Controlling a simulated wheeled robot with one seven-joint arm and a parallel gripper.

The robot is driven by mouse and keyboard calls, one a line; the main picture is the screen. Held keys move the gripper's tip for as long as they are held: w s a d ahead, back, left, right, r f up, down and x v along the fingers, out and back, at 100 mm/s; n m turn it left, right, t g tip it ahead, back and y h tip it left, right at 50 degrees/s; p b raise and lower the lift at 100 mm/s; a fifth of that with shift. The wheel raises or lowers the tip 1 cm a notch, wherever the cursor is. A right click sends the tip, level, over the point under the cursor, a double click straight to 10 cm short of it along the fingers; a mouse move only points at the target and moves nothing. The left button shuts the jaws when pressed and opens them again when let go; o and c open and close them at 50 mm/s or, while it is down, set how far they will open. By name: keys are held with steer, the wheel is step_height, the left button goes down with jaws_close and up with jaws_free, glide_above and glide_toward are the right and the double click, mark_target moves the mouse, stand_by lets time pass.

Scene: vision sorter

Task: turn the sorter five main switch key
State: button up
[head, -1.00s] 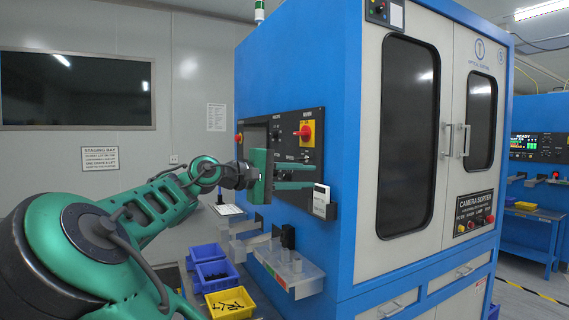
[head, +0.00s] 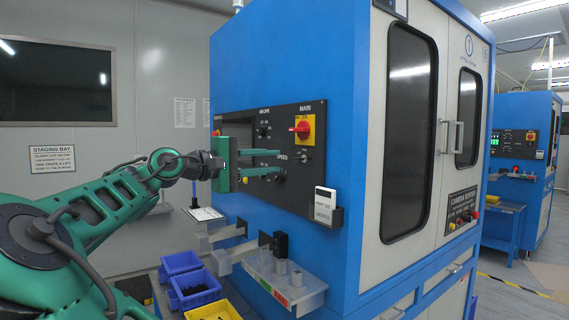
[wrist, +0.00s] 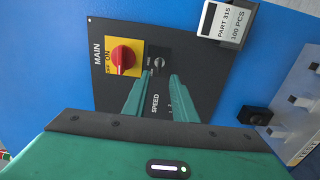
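The main switch (head: 303,129) is a red rotary knob on a yellow plate under the word MAIN, on the dark panel (head: 252,118) of the blue sorter. It also shows in the wrist view (wrist: 123,56), beside a small dark key switch (wrist: 159,62). In the head view that small switch (head: 305,155) sits just below the yellow plate. My gripper (head: 280,162) is open, with two green fingers apart and nothing between them. Its fingertips are left of and lower than the red knob. In the wrist view the fingers point towards the small switch; contact is not visible.
A card holder (head: 326,207) juts out right of the panel. Below are a clear-fronted tray (head: 285,285), grey brackets and blue bins (head: 192,285). A SPEED knob (head: 280,176) is near the fingers. Cabinet doors with handles (head: 447,136) are to the right.

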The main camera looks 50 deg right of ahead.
mark_target(299, 159)
steer(key=x, duration=0.7)
steer(key=shift+s+d, duration=0.15)
steer(key=shift+d, duration=0.05)
steer(key=shift+f, duration=0.1)
jaws_close()
